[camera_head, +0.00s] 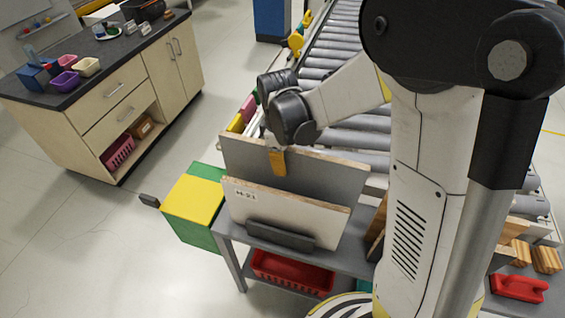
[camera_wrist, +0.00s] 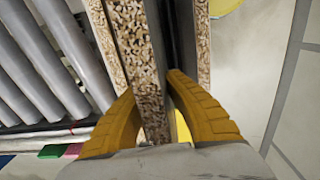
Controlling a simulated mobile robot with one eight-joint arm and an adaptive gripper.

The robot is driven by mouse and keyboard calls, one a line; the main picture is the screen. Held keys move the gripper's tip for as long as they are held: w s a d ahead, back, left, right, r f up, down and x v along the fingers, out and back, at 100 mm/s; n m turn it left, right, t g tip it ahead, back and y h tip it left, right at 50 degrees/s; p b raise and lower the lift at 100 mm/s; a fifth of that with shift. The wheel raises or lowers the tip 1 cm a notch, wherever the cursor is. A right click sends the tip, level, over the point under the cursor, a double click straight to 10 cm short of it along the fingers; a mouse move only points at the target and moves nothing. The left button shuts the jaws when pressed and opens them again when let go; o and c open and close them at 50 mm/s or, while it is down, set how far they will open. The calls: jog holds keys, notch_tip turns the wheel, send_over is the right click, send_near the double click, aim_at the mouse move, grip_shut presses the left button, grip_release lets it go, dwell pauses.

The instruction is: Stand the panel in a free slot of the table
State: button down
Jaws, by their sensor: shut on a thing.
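A grey-faced panel (camera_head: 335,183) with a chipboard edge stands upright over the grey table (camera_head: 349,257). My gripper (camera_head: 277,160) is shut on its top edge, with one yellow finger showing on its near face. In the wrist view, my gripper (camera_wrist: 160,118) has its fingers on both sides of the panel's chipboard edge (camera_wrist: 138,50). A white panel (camera_head: 285,213) with a label stands in front, apart from it, in a dark slot holder (camera_head: 280,236). The lower edge of the held panel is hidden behind the white one, so I cannot tell whether it is seated.
In the wrist view, chipboard edges run close on the left (camera_wrist: 103,42) and right (camera_wrist: 203,45). A roller conveyor (camera_head: 340,50) lies behind the table. A green box with a yellow top (camera_head: 195,195) stands at left; a red crate (camera_head: 290,272) sits below.

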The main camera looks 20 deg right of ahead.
jog(key=shift+f+b, duration=3.15)
jog(key=shift+f, duration=1.15)
jog(key=c, duration=1.4)
grip_release()
jog(key=shift+c, duration=0.2)
notch_tip(320, 180, up, 12)
jog(key=m+t+b, duration=0.2)
jog(key=m+t, duration=0.2)
jog(key=m, duration=0.1)
send_near(282, 184)
jog(key=s+r, duration=0.1)
jog(key=s+d+r, duration=0.1)
jog(key=r, duration=0.1)
jog(key=s+d+r, duration=0.1)
jog(key=shift+s+r, duration=0.15)
jog(key=shift+s, duration=0.25)
jog(key=s+f+m+t+b, duration=0.1)
jog(key=s+m+t, duration=0.2)
jog(key=s+m, duration=0.2)
jog(key=shift+s+d+f+m+y, duration=0.25)
jog(key=shift+s+d+m+y, duration=0.1)
jog(key=shift+s+m, duration=0.1)
